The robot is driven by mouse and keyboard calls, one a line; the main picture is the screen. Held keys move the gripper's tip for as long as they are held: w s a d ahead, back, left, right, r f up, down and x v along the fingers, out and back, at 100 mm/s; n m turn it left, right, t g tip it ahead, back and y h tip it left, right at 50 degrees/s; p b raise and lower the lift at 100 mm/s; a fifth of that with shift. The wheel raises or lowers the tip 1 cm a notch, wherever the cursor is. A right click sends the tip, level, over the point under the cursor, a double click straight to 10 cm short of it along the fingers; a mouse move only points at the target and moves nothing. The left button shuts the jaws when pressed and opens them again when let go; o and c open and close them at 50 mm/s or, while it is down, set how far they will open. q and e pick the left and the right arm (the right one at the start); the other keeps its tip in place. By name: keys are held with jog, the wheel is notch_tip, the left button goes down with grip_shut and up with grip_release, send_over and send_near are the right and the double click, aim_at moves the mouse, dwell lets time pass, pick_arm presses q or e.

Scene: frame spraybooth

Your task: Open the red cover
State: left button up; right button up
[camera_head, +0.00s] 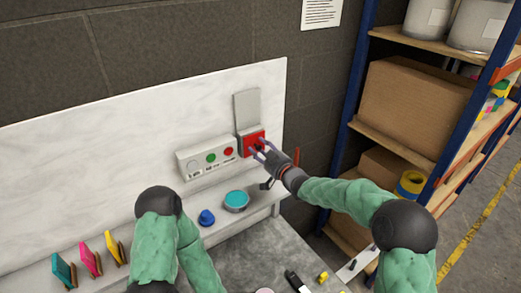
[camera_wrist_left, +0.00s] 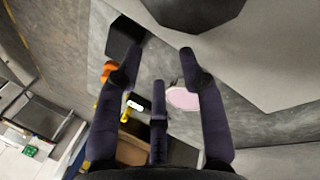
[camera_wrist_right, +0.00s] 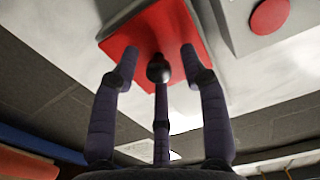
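The red cover (camera_head: 246,136) sits on a box on the white back panel, at the right end of the button panel. In the right wrist view the red cover (camera_wrist_right: 143,32) is close, with a black round knob (camera_wrist_right: 158,68) standing out from it. My right gripper (camera_head: 259,150) is at the cover. In its wrist view the right fingers (camera_wrist_right: 158,62) are spread, with the knob between them; I cannot tell whether they touch it. My left gripper (camera_wrist_left: 158,70) is open and empty in its wrist view; the head view does not show its fingers.
The button panel (camera_head: 193,168) with green and red buttons is left of the cover. A grey plate (camera_head: 247,107) is above it. A blue knob (camera_head: 206,218) and a teal disc (camera_head: 236,199) lie below. Shelving with a cardboard box (camera_head: 416,107) stands at right.

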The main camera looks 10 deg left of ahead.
aim_at(261, 130)
grip_shut()
pick_arm(q)
notch_tip(261, 130, up, 4)
jog(key=p, duration=0.4)
pick_arm(e)
notch_tip(261, 130, up, 8)
jog(key=shift+r, duration=0.1)
jog(key=shift+o, duration=1.1)
grip_release()
jog(key=v, duration=1.2)
